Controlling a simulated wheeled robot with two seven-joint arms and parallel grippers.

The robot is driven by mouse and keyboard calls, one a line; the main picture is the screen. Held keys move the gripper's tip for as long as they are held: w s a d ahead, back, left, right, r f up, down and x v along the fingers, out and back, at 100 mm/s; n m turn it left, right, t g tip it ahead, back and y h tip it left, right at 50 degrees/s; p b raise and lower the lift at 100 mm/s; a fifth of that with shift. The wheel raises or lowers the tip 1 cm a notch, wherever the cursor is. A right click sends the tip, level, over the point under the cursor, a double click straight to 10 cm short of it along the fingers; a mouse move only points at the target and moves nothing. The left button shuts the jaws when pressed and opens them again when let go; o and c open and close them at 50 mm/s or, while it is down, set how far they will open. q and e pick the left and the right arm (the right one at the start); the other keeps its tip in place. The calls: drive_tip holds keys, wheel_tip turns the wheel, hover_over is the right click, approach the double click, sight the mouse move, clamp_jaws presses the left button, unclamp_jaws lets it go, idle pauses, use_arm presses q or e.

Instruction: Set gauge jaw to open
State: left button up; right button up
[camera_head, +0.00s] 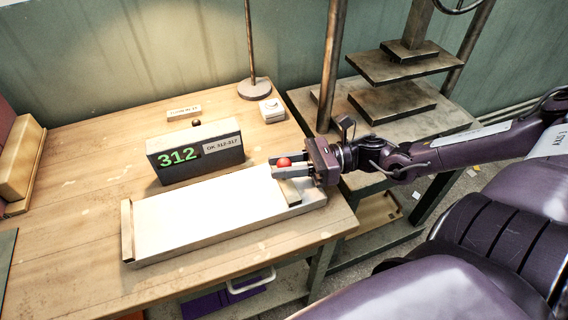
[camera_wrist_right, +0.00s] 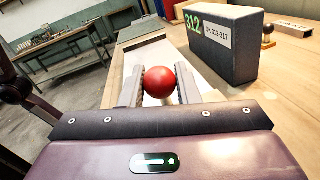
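The gauge is a long pale plate (camera_head: 195,217) in a low tray on the bench, with a crosswise jaw bar (camera_head: 291,192) near its right end. A red ball knob (camera_head: 284,162) stands above the jaw. My right gripper (camera_head: 290,167) comes in from the right at the knob. In the right wrist view the red knob (camera_wrist_right: 160,82) sits between the two fingers and fills the gap, both fingers seeming to touch it. The jaw's lower part is hidden there. My left gripper is in neither view.
A display box (camera_head: 195,152) behind the plate reads 312, with a label OK 312-317. A lamp base (camera_head: 254,88) and a small white box (camera_head: 271,110) stand farther back. A metal press stand (camera_head: 392,100) is at right. The bench left of the plate is mostly clear.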

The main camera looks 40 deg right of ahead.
sight(290, 161)
clamp_jaws()
drive_tip(key=shift+d+r+p, duration=0.15)
drive_tip(key=shift+d+p, duration=0.15)
drive_tip(key=shift+p, duration=0.05)
drive_tip(key=shift+w+p+v, duration=0.2)
drive_tip(key=shift+p+v, duration=0.7)
drive_tip(key=shift+v, duration=0.3)
drive_tip(key=shift+d, duration=0.4)
drive_tip(key=shift+o, duration=2.2)
unclamp_jaws()
drive_tip(key=o, duration=0.3)
drive_tip(key=shift+s+d, duration=0.15)
